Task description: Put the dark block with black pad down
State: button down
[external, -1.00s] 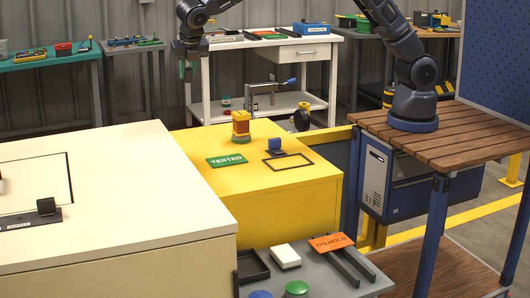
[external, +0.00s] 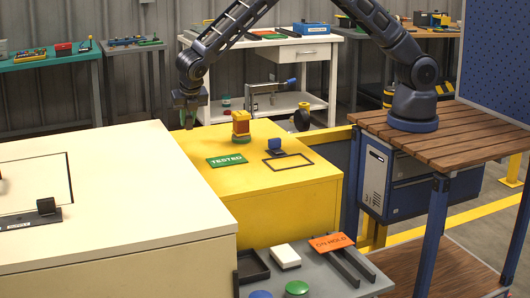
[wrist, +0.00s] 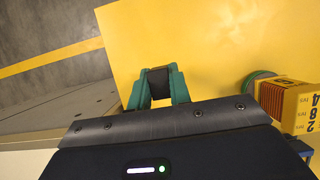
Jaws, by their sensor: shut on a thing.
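My gripper (external: 188,122) hangs over the back left part of the yellow table (external: 258,208), pointing down. In the wrist view its two green fingers (wrist: 158,90) are shut on a dark block (wrist: 159,76), which shows as a small dark shape between the fingertips over the yellow top. The block's black pad cannot be told apart. In the external view the block is too small and dark to make out, so I cannot tell whether it touches the top.
A yellow and red block on a green base (external: 241,126) stands right of my gripper; it also shows in the wrist view (wrist: 285,98). A green TESTED sign (external: 227,160), a black outline (external: 288,166) and a small blue piece (external: 274,146) are nearer the front. A cream cabinet (external: 110,190) stands left.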

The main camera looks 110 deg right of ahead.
aim_at(189, 129)
jog(key=shift+f, duration=2.15)
jog(key=shift+f, duration=0.1)
jog(key=c, duration=1.3)
grip_release()
jog(key=v, duration=1.2)
jog(key=s+a+r+m+t+y, duration=0.1)
jog(key=s+a+r+m, duration=0.25)
jog(key=s+r, duration=0.85)
jog(key=s+a+r+m+t, duration=0.15)
jog(key=s+r+m, duration=0.35)
jog(key=s+r, duration=0.7)
jog(key=s+a+m+y, duration=0.1)
jog(key=s+m, duration=0.2)
jog(key=s, duration=0.8)
jog(key=s+a+m+t+y, duration=0.1)
jog(key=s+a+m, duration=0.1)
jog(key=s, duration=0.8)
jog(key=s+a+m+t+y, duration=0.1)
jog(key=s+m, duration=0.3)
jog(key=s, duration=0.7)
jog(key=shift+s+a+f, duration=0.3)
jog(key=shift+a+f, duration=0.1)
jog(key=shift+a, duration=0.35)
